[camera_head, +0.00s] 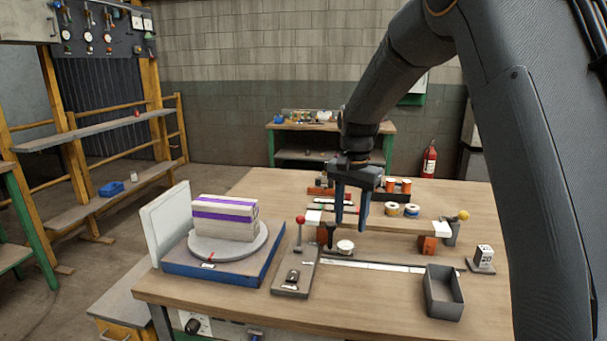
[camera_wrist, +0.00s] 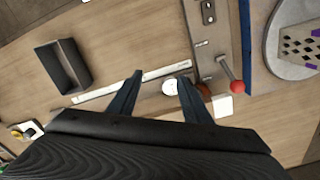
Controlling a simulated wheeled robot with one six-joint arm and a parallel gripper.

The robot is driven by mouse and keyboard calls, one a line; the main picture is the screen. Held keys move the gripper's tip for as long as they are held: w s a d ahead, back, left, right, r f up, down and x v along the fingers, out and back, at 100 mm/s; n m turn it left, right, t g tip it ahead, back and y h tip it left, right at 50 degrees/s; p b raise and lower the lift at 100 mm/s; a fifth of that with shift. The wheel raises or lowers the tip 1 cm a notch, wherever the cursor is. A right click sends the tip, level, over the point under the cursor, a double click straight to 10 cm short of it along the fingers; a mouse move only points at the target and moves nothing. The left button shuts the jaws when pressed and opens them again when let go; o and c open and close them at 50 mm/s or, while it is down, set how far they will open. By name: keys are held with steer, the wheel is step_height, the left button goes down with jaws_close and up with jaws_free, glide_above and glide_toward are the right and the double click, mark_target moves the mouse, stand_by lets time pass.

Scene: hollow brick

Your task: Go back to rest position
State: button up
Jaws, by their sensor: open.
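My gripper (camera_head: 351,214) is open and hangs above the workbench, fingers pointing down. In the wrist view its two dark blue fingers (camera_wrist: 157,92) are spread apart with nothing held between them. A small white round piece (camera_head: 345,247) lies below the fingers; in the wrist view it shows just inside the right finger. The hollow brick (camera_head: 224,217), pale with purple bands, sits on a grey round turntable (camera_head: 205,246) at the left of the bench, well away from my gripper.
The wooden workbench (camera_head: 400,325) holds a fixture with a red-knobbed lever (camera_head: 300,220), a dark open tray (camera_head: 430,298), a small block on a stand (camera_head: 484,258) and several tape rolls behind. The bench's front right is mostly clear.

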steer(key=s+d+f+n, duration=0.2)
steer(key=s, duration=0.7)
steer(key=s+d+f+n, duration=0.2)
steer(key=s+f+n, duration=0.1)
steer(key=s, duration=0.7)
steer(key=s+d+f+n, duration=0.2)
steer(key=s, duration=0.8)
steer(key=shift+s+f+n, duration=0.2)
steer(key=shift+s+n, duration=0.05)
steer(key=shift+n, duration=0.05)
